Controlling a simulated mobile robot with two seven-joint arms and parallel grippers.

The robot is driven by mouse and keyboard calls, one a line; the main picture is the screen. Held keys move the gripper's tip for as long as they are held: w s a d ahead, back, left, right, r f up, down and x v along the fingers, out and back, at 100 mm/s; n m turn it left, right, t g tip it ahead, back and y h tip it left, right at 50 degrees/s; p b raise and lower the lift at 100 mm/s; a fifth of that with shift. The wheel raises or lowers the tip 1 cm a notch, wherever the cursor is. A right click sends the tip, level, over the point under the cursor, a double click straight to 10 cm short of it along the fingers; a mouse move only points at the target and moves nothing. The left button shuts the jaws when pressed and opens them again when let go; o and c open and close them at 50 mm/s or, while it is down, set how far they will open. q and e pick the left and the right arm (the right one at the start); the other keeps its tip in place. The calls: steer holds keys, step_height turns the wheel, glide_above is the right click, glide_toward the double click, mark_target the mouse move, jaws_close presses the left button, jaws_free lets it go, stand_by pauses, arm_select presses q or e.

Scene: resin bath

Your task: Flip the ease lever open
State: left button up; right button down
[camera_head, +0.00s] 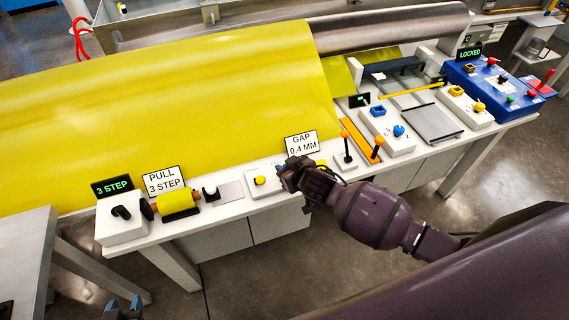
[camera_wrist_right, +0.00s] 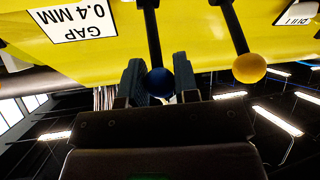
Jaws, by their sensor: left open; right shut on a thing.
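My right gripper (camera_head: 284,172) is at the front of the machine's white bench, just below the sign reading GAP 0.4 MM (camera_head: 302,143). In the right wrist view its fingers (camera_wrist_right: 158,88) are shut on a blue ball knob (camera_wrist_right: 158,82) at the end of a dark lever. A second lever with a yellow knob (camera_wrist_right: 249,68) stands beside it, apart from the fingers; it also shows in the head view (camera_head: 260,180). No label naming the ease lever is readable. My left gripper (camera_head: 123,309) is open and empty at the bottom left, away from the bench.
Right of my right gripper stand levers with orange knobs (camera_head: 345,134) and a blue button box (camera_head: 490,85). A yellow roller (camera_head: 177,202) and a black knob box (camera_head: 122,222) are at the left. Yellow sheet (camera_head: 150,100) covers the back. The floor in front is clear.

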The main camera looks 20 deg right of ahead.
steer(key=shift+s+f+t+b, duration=0.4)
steer(key=shift+t+b, duration=0.1)
steer(key=shift+b, duration=0.05)
steer(key=shift+s+t+b, duration=0.15)
steer(key=shift+t+b, duration=0.25)
arm_select(q)
steer(key=f, duration=0.1)
steer(key=s+f, duration=0.1)
steer(key=f, duration=0.1)
steer(key=shift+f, duration=0.15)
steer(key=shift+w+r, duration=0.2)
steer(key=shift+w, duration=0.1)
arm_select(e)
steer(key=c, duration=0.9)
jaws_free()
steer(key=shift+o, duration=0.2)
steer(key=shift+s+r, duration=0.1)
steer(key=shift+s, duration=0.05)
